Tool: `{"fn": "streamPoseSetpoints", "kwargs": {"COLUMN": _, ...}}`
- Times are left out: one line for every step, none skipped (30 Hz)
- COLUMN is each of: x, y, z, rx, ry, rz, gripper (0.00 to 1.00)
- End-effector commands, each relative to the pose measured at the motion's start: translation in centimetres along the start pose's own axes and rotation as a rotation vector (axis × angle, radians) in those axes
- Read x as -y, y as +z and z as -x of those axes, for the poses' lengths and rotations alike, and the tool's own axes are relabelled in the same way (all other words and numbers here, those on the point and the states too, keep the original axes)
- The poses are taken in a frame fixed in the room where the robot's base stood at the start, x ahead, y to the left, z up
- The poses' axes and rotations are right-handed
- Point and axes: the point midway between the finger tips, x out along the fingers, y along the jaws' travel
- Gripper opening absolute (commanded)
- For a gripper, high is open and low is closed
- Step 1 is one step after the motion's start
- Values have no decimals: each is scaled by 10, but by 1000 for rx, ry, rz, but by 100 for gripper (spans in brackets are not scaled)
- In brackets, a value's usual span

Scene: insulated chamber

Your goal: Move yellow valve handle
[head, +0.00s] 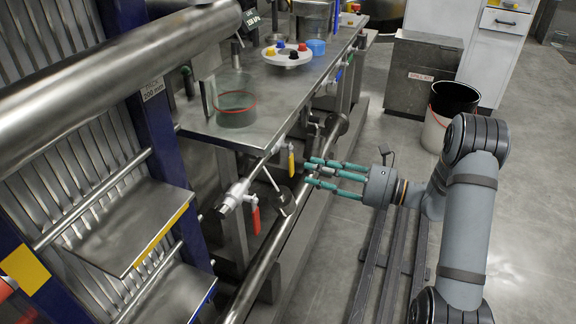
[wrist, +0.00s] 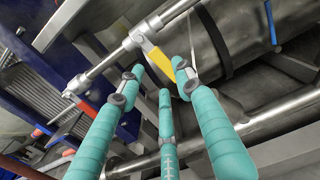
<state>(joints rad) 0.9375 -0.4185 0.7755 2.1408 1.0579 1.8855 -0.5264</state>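The yellow valve handle (head: 291,160) hangs below the pipe along the bench's front edge. In the wrist view the yellow handle (wrist: 160,66) hangs from a silver valve fitting, between the tips of the two outer fingers in the picture. My gripper (head: 310,172) has three teal fingers and points left towards the handle, just to its right in the head view. In the wrist view my gripper (wrist: 160,75) has its fingers spread, with nothing clasped between them. I cannot tell whether any fingertip touches the handle.
A red valve handle (head: 255,215) hangs nearer on the left. A blue handle (head: 339,74) is farther along. A thick metal pipe (head: 272,246) runs low beside the bench. A metal bench (head: 215,122) stands above. The floor (head: 335,225) between pipe and rails is clear.

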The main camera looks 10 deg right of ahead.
Motion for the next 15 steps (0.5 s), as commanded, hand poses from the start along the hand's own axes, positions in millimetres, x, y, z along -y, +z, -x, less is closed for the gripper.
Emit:
{"fn": "streamPoseSetpoints", "kwargs": {"x": -2, "y": -2, "z": -12, "rx": 0, "ry": 8, "rz": 3, "gripper": 35}}
{"fn": "streamPoseSetpoints", "kwargs": {"x": -2, "y": -2, "z": -17, "rx": 0, "ry": 7, "rz": 3, "gripper": 35}}
{"fn": "streamPoseSetpoints", "kwargs": {"x": -2, "y": -2, "z": -25, "rx": 1, "ry": 6, "rz": 3, "gripper": 35}}
{"fn": "streamPoseSetpoints", "kwargs": {"x": -2, "y": -2, "z": -31, "rx": 0, "ry": 7, "rz": 2, "gripper": 35}}
{"fn": "streamPoseSetpoints", "kwargs": {"x": -2, "y": -2, "z": -36, "rx": 0, "ry": 7, "rz": 2, "gripper": 35}}
{"fn": "streamPoseSetpoints", "kwargs": {"x": -2, "y": -2, "z": -43, "rx": -1, "ry": 6, "rz": 3, "gripper": 35}}
{"fn": "streamPoseSetpoints", "kwargs": {"x": -2, "y": -2, "z": -48, "rx": -1, "ry": 6, "rz": 2, "gripper": 35}}
{"fn": "streamPoseSetpoints", "kwargs": {"x": -2, "y": -2, "z": -52, "rx": 0, "ry": 6, "rz": 1, "gripper": 35}}
{"fn": "streamPoseSetpoints", "kwargs": {"x": -2, "y": -2, "z": -58, "rx": -1, "ry": 5, "rz": 1, "gripper": 35}}
{"fn": "streamPoseSetpoints", "kwargs": {"x": -2, "y": -2, "z": -61, "rx": -1, "ry": 6, "rz": 2, "gripper": 35}}
{"fn": "streamPoseSetpoints", "kwargs": {"x": -2, "y": -2, "z": -64, "rx": -2, "ry": 5, "rz": 2, "gripper": 35}}
{"fn": "streamPoseSetpoints", "kwargs": {"x": -2, "y": -2, "z": -68, "rx": -2, "ry": 5, "rz": 2, "gripper": 35}}
{"fn": "streamPoseSetpoints", "kwargs": {"x": -2, "y": -1, "z": -70, "rx": -2, "ry": 5, "rz": 2, "gripper": 35}}
{"fn": "streamPoseSetpoints", "kwargs": {"x": -2, "y": -1, "z": -72, "rx": -2, "ry": 4, "rz": 1, "gripper": 35}}
{"fn": "streamPoseSetpoints", "kwargs": {"x": -1, "y": -1, "z": -74, "rx": -1, "ry": 3, "rz": 1, "gripper": 35}}
